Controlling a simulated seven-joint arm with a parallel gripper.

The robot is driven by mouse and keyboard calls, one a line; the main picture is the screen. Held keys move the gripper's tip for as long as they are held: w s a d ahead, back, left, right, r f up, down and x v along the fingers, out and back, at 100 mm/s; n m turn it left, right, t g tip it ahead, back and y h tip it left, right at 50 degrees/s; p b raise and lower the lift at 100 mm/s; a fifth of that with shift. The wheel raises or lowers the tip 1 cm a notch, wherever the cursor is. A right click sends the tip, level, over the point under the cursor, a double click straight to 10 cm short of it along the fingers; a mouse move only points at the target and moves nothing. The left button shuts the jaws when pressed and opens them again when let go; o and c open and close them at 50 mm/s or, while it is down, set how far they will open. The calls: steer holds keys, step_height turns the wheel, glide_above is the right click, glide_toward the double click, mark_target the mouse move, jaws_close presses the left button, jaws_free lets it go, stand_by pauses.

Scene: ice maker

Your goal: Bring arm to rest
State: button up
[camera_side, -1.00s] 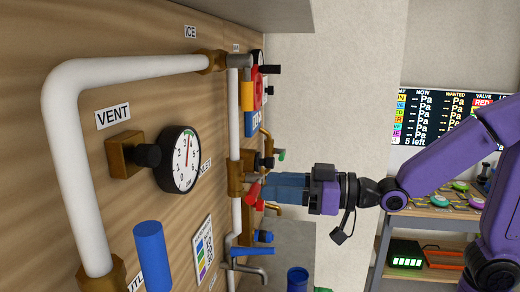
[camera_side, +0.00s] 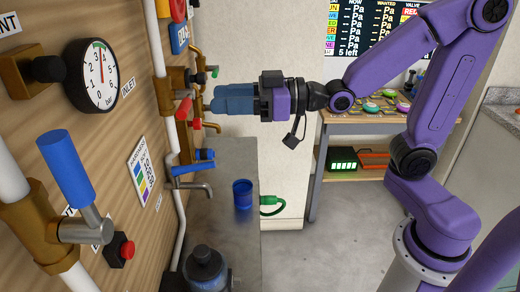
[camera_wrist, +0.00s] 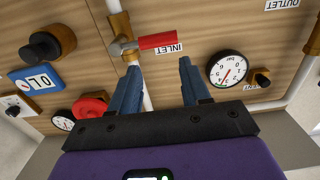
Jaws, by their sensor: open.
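My gripper (camera_side: 212,100) reaches left toward the wooden panel (camera_side: 130,130), with its blue fingers beside the red valve handle (camera_side: 185,108). In the wrist view my gripper (camera_wrist: 158,72) is open, with its two blue fingers apart and nothing between them but the panel and a white pipe. The red handle (camera_wrist: 160,41) lies sideways beyond the fingertips, next to the INLET label. The fingers appear clear of it, though exact depth is hard to tell. My purple arm is bent and stretched out in the side view.
Pressure gauge (camera_side: 92,75), blue-handled valve (camera_side: 66,168) and red button (camera_side: 122,249) are on the panel. A blue cup (camera_side: 242,194) stands on the grey counter (camera_side: 232,155) below my gripper. A shelf (camera_side: 365,125) stands behind. Floor around my base looks clear.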

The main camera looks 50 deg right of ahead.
steer(key=s+d+f+n+g+h, duration=0.1)
steer(key=s+f+g+h, duration=0.25)
steer(key=f, duration=0.25)
steer(key=s+d+f+g+h, duration=0.2)
steer(key=s+f+g, duration=0.1)
steer(key=s+f, duration=0.25)
steer(key=s+d+f+n+g+h, duration=0.1)
steer(key=s+d+f+g+h, duration=0.1)
steer(key=s+d, duration=0.3)
steer(key=s+d+f+n+g+h, duration=0.1)
steer(key=s+d+f+g+h, duration=0.2)
steer(key=s, duration=0.6)
steer(key=shift+d+n+g+h, duration=0.3)
steer(key=shift+d+g+h, duration=0.15)
steer(key=shift+d+h, duration=0.55)
